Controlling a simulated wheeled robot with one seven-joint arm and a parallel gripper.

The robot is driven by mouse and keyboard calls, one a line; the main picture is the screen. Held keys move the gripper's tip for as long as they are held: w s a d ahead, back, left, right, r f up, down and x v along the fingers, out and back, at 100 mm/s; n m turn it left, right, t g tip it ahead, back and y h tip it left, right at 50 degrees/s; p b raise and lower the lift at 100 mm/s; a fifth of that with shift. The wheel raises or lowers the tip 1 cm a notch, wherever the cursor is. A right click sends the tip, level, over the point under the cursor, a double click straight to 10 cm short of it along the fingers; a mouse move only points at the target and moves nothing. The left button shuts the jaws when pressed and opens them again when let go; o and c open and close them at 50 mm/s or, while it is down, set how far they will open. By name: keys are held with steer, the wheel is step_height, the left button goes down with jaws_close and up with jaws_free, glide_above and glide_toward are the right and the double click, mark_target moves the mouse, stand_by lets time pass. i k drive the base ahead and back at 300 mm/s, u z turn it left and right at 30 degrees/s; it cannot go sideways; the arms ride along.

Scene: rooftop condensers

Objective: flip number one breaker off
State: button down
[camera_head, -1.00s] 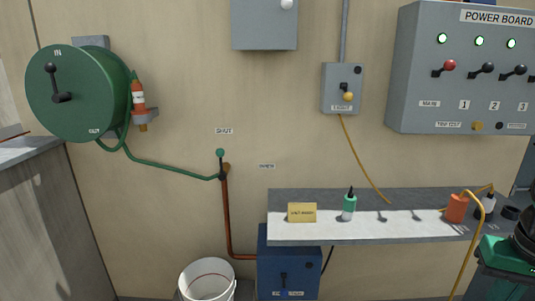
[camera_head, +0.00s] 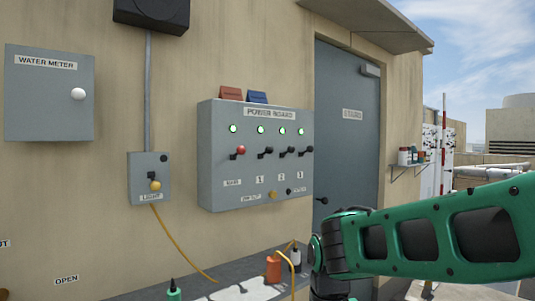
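The grey power board (camera_head: 220,165) hangs on the tan wall, left of the door. The number one breaker lever (camera_head: 266,152) has a black knob and sits above the label 1, just right of the red-knobbed main lever (camera_head: 240,151). Black levers two (camera_head: 287,151) and three (camera_head: 306,150) follow to its right. The green lamps above all the levers are lit. My green and black arm crosses the lower right, in front of and below the board. My gripper is out of view.
A shelf (camera_head: 235,272) below the board holds an orange bottle (camera_head: 273,268) and a white bottle (camera_head: 296,259). A light switch box (camera_head: 148,178) and a water meter box (camera_head: 50,105) are left of the board. A grey door (camera_head: 347,130) stands right.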

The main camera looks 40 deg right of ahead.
mark_target(269, 149)
steer(key=k, duration=1.25)
steer(key=z, duration=0.55)
steer(key=i, duration=1.85)
steer(key=u, duration=0.45)
